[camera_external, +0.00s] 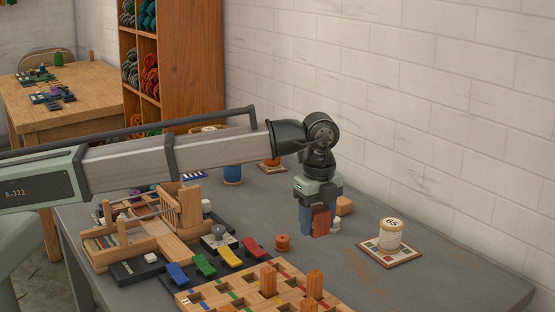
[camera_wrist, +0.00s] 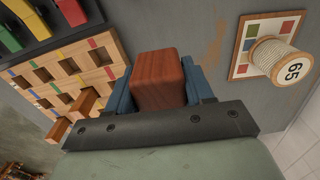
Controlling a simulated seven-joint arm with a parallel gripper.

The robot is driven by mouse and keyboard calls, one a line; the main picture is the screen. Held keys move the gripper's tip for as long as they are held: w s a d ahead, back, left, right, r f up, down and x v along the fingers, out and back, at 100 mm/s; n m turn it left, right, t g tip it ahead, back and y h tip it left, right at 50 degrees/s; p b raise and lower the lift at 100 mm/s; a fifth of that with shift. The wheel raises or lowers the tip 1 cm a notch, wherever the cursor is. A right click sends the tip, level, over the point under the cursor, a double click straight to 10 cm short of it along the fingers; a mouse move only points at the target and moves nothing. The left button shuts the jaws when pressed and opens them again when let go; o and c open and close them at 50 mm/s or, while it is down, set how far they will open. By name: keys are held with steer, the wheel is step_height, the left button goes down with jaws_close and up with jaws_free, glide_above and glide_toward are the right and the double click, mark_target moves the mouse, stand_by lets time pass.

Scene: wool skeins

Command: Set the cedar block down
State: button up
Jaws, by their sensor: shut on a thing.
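The cedar block (camera_wrist: 158,80) is a reddish-brown wooden block between the blue fingers of my gripper (camera_wrist: 160,85) in the wrist view. My gripper is shut on it. In the external view, the block (camera_external: 320,222) hangs upright from my gripper (camera_external: 318,215), low over the grey table. I cannot tell whether its underside touches the table.
The pegboard (camera_external: 215,291) with square holes and a few pegs lies at the front. A cord spool marked 65 (camera_external: 391,233) stands on a coaster to the right. Grey table (camera_external: 470,275) is clear at far right.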

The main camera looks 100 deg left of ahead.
steer(key=shift+s+a+r, duration=0.1)
steer(key=shift+a+r, duration=0.05)
steer(key=shift+r, duration=0.3)
steer(key=s+a+n, duration=0.2)
steer(key=s+a, duration=0.3)
steer(key=a, duration=0.6)
steer(key=m, duration=0.1)
glide_above(280, 220)
steer(key=shift+f, duration=4.65)
steer(key=shift+f, duration=0.1)
steer(key=o, duration=1)
